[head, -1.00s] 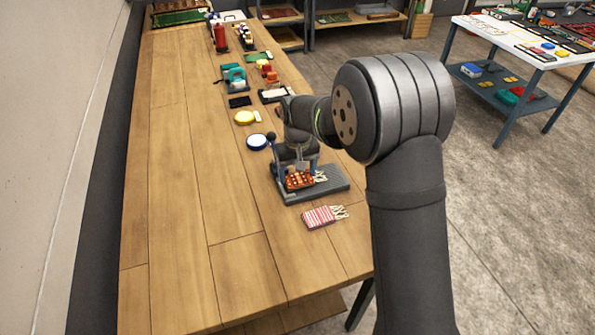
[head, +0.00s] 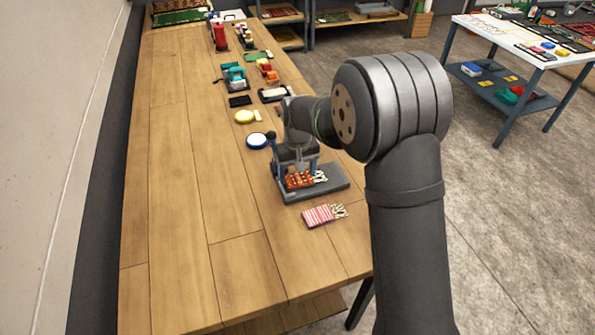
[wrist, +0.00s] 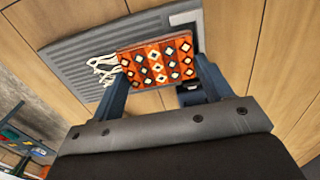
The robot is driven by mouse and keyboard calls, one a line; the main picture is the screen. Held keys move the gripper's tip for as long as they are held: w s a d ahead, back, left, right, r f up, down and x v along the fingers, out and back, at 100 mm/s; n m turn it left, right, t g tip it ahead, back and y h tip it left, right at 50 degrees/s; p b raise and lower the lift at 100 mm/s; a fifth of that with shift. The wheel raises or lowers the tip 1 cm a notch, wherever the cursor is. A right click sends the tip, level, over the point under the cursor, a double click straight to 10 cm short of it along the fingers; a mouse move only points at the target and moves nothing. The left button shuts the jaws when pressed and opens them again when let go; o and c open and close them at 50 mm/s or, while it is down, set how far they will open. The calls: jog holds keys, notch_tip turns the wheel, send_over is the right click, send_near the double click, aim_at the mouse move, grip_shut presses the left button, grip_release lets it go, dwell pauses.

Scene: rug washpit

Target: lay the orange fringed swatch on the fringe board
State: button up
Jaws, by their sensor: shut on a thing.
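The orange fringed swatch (wrist: 158,62) has a pattern of dark and white diamonds and white fringe strands at one end. It also shows in the head view (head: 298,180). My gripper (wrist: 162,72) is shut on it, one finger at each side. The grey ribbed fringe board (wrist: 75,55) lies behind the swatch in the wrist view. In the head view the swatch is over the left part of the board (head: 335,185), fringe pointing right. I cannot tell whether the swatch touches the board.
A red-and-white striped swatch (head: 320,215) with fringe lies on the bench just in front of the board. The bench's left side is clear.

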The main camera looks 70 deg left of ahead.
jog(key=shift+d+f, duration=0.1)
jog(key=shift+f, duration=0.15)
jog(key=o, duration=1.1)
jog(key=shift+c, duration=0.2)
jog(key=shift+f, duration=0.1)
jog(key=shift+s, duration=0.1)
jog(key=shift+s+d, duration=0.1)
jog(key=shift+c, duration=1.7)
